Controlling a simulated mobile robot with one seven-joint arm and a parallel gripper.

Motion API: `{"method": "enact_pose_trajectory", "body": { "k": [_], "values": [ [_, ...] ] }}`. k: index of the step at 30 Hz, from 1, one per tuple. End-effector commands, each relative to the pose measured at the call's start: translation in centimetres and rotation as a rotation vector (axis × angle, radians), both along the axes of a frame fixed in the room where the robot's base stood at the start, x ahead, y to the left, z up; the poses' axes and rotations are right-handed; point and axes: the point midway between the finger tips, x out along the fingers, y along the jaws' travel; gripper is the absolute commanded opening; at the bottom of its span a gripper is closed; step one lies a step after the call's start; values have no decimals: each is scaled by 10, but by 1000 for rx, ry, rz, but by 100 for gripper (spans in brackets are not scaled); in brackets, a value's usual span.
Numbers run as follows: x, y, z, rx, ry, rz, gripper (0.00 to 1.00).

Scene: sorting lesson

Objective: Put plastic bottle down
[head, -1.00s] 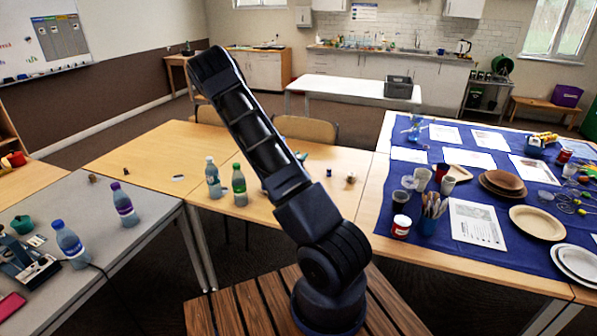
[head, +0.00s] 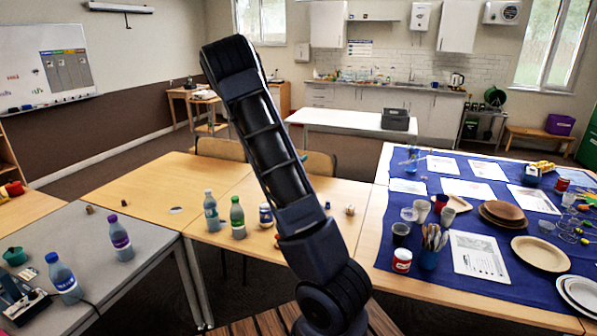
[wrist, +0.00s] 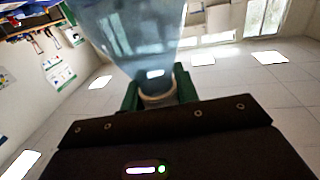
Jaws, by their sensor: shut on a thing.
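A clear bluish plastic bottle (wrist: 130,38) fills the top of the wrist view, its narrow neck down between the green fingers. My gripper (wrist: 160,92) is shut on that neck. The held bottle and my gripper cannot be made out in the head view, where only my dark arm shows. Other bottles stand upright: a white-capped one (head: 211,213) and a green one (head: 238,219) on the wooden table, a purple-capped one (head: 120,240) and a blue-capped one (head: 63,279) on the grey table.
The wooden table (head: 130,195) has bare room at its left and middle. The blue cloth (head: 455,265) at right is crowded with plates, cups and papers. A white table (head: 340,121) behind bears a grey crate (head: 398,118). A small blue-white container (head: 265,215) stands beside my arm.

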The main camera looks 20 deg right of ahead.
Motion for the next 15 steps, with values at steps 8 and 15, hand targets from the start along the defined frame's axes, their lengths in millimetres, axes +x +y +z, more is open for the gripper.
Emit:
{"method": "enact_pose_trajectory", "body": {
  "k": [8, 15],
  "values": [
    [0, 0, 37, 1, -3, 0, 0],
    [0, 0, 47, 1, -1, 0, 0]
  ]
}}
